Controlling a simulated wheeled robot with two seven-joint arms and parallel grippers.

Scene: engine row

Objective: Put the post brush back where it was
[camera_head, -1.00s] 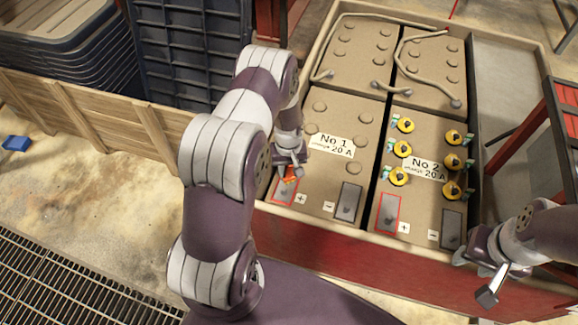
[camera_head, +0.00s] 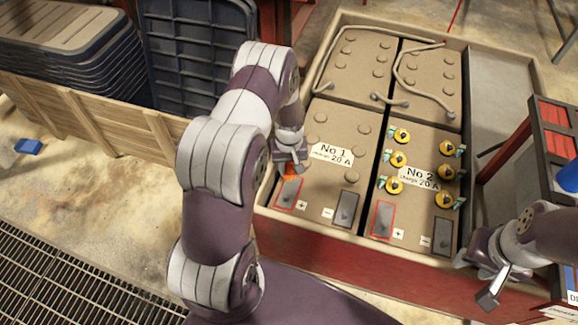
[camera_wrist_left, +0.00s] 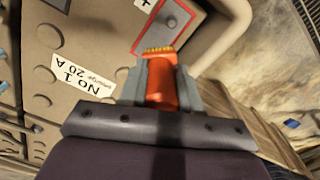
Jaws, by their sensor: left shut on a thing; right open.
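The post brush is an orange piece with pale yellow-orange bristles at its tip, seen in the left wrist view (camera_wrist_left: 162,85). My left gripper (camera_wrist_left: 160,88) is shut on it. In the head view my left gripper (camera_head: 289,160) is at the left edge of battery No 1 (camera_head: 335,130), beside the red-outlined plus terminal pad (camera_head: 288,193). Only a bit of the orange brush (camera_head: 290,171) shows there, below the jaws. I cannot tell whether it touches anything. My right gripper (camera_head: 490,283) is open and empty at the front right of the battery box.
Battery No 2 (camera_head: 415,205) has several yellow caps. A cable (camera_head: 400,70) lies over the back batteries. A dark-framed stand (camera_head: 545,140) with red panels and a blue item (camera_head: 569,177) is at right. A wooden wall (camera_head: 85,110) and stacked bins (camera_head: 70,60) are at left.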

